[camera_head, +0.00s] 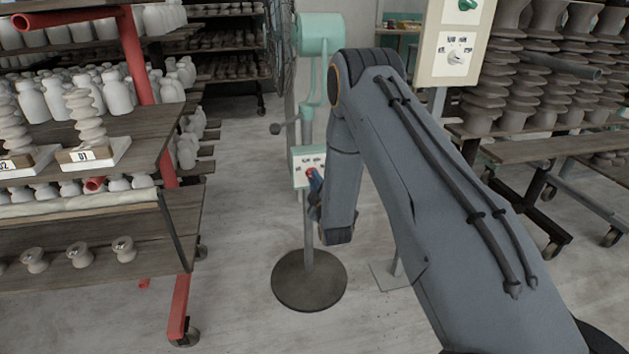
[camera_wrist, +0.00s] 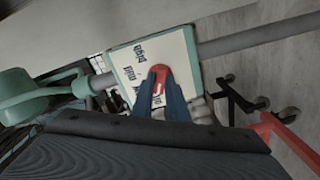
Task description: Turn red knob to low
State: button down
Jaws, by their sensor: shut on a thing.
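Some labels are partly hidden by my fingers, and the knob's exact setting is hard to tell. In the head view my gripper (camera_head: 315,182) meets the panel front, partly hidden by my arm.
A shelf rack (camera_head: 168,130) with white pottery stands at the left. Stacked pottery (camera_head: 520,85) stands on a rack behind. The stand's round base (camera_head: 309,285) rests on open floor.

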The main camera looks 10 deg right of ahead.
jog(key=shift+f+m, duration=0.1)
jog(key=shift+m, duration=4)
jog(key=c, duration=1.7)
grip_release()
jog(key=shift+c, duration=0.2)
jog(key=shift+s, duration=0.15)
jog(key=s, duration=0.7)
jog(key=shift+s, duration=0.3)
jog(key=shift+a, duration=0.1)
